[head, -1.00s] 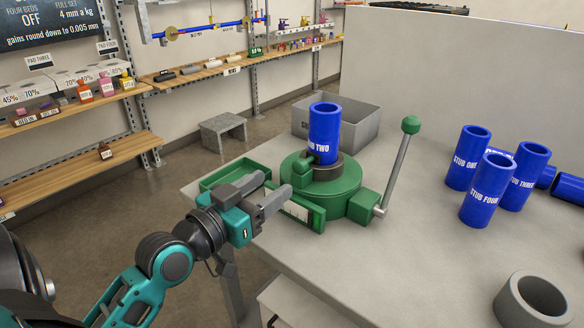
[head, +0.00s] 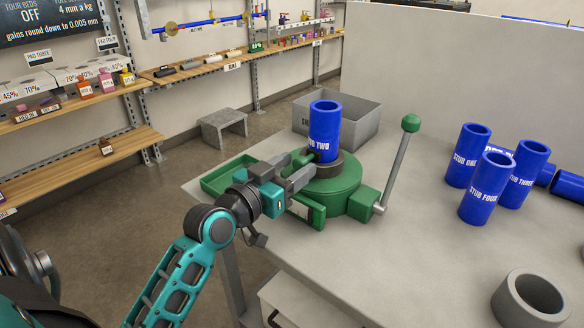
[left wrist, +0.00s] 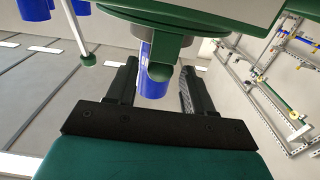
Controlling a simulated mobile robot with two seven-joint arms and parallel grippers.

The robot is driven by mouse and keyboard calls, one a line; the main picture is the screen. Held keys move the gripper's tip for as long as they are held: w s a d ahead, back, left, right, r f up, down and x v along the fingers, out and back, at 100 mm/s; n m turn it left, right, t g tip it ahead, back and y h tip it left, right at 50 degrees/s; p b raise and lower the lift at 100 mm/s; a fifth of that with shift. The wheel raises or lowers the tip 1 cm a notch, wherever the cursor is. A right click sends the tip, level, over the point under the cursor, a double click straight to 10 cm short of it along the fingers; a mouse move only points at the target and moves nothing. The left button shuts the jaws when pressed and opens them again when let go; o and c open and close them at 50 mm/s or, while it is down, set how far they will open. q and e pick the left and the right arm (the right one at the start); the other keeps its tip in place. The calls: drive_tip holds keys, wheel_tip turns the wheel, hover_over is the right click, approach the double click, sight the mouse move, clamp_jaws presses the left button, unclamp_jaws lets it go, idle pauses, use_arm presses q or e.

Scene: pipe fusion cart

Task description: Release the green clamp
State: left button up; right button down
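The green clamp (head: 335,191) stands on the grey table with its lever, topped by a green knob (head: 410,123), leaning up to the right. The blue pipe labelled STUB TWO (head: 324,130) stands upright in it. My left gripper (head: 305,168) is open at the clamp's left side, near a small green part at the pipe's foot. In the left wrist view the two fingers (left wrist: 156,88) are apart, with that green part (left wrist: 161,62) and the blue pipe (left wrist: 152,84) showing between them. I cannot tell whether the fingers touch it. My right gripper is not in view.
A green tray (head: 222,178) adjoins the clamp on the left. A grey box (head: 352,118) stands behind it. Several blue stubs, such as STUB FOUR (head: 486,188), stand at the right. A grey ring (head: 531,300) lies front right. The table's middle front is clear.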

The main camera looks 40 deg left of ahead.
use_arm(q)
clamp_jaws()
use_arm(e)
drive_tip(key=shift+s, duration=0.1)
use_arm(q)
drive_tip(key=shift+s, duration=0.1)
idle(0.3)
drive_tip(key=shift+s, duration=0.4)
drive_tip(key=shift+s+p, duration=0.4)
drive_tip(key=shift+s, duration=0.4)
drive_tip(key=shift+w+f, duration=0.1)
drive_tip(key=shift+o, duration=0.2)
unclamp_jaws()
drive_tip(key=shift+a, duration=0.1)
drive_tip(key=shift+o, duration=0.6)
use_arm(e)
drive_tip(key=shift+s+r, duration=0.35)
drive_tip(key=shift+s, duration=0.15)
